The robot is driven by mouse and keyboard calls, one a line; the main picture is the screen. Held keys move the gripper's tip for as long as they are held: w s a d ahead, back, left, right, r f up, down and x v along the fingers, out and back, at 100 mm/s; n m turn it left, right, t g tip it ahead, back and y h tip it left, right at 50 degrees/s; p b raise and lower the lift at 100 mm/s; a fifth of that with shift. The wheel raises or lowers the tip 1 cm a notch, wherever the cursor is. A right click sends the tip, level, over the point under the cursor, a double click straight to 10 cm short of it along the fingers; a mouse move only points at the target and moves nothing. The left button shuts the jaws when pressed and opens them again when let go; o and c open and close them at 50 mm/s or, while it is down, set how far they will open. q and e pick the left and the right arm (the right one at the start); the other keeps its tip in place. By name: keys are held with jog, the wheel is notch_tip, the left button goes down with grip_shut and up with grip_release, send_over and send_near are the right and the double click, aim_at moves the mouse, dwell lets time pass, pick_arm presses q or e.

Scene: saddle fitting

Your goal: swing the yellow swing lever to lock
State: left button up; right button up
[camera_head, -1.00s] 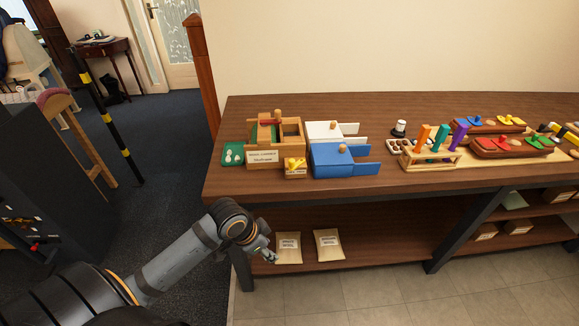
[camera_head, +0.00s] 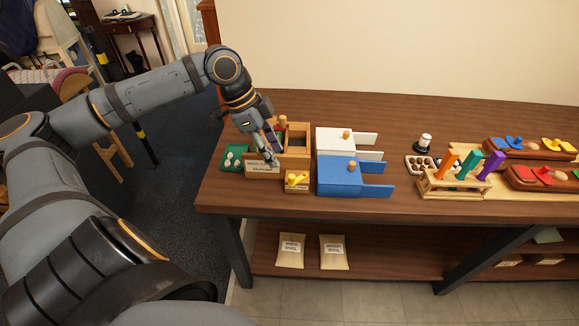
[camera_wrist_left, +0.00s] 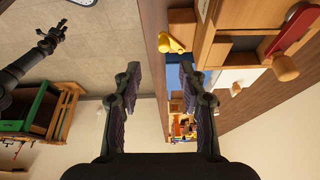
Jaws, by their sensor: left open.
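The yellow swing lever (camera_head: 297,179) sits on the front of a small wooden block (camera_head: 297,188), at the near corner of a wooden box (camera_head: 305,133). In the left wrist view the lever (camera_wrist_left: 172,44) shows above the gap between my fingers, apart from them. My left gripper (camera_head: 270,150) is above the front left of the wooden box, left of and above the lever, and hides part of the box. In the wrist view its two fingers (camera_wrist_left: 160,92) are wide apart with nothing between them. My right gripper (camera_wrist_left: 50,40) appears small at the wrist view's upper left.
A blue box (camera_head: 338,178) and a white box (camera_head: 333,142) with drawers out stand right of the lever. A green tray (camera_head: 234,157) lies left of the wooden box. A peg rack (camera_head: 453,182) stands farther right. The table's front strip (camera_head: 300,204) is bare.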

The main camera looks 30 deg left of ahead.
aim_at(291, 176)
pick_arm(q)
jog(key=x, duration=0.4)
jog(key=p+x, duration=0.1)
jog(key=shift+w+d+f, duration=0.1)
jog(key=shift+w+f, duration=0.2)
jog(key=shift+w, duration=0.15)
jog(key=shift+x, duration=2)
jog(key=c, duration=0.5)
grip_shut()
pick_arm(e)
jog(key=shift+w+a+r, duration=0.1)
jog(key=shift+w+r, duration=1.25)
jog(key=shift+w, duration=0.25)
